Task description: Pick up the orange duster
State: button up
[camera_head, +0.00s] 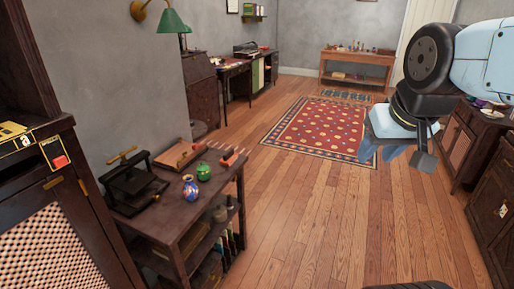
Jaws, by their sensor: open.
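Small orange objects (230,157) lie at the back right corner of the dark wooden shelf unit (160,222). One of them may be the orange duster, but they are too small to tell. My gripper (408,157) is at the upper right, pointing down over the wooden floor. It is open with nothing seen between its fingers, far to the right of the shelf unit and apart from it.
A blue patterned vase (190,188), a green vase (204,172) and a black press (132,183) stand on the shelf unit. A dark cabinet (70,235) is at left; more cabinets line the right. The middle floor and red rug (317,129) are clear.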

aim_at(230, 156)
jog(key=z, duration=0.2)
jog(key=i, duration=1.15)
jog(key=u, duration=0.65)
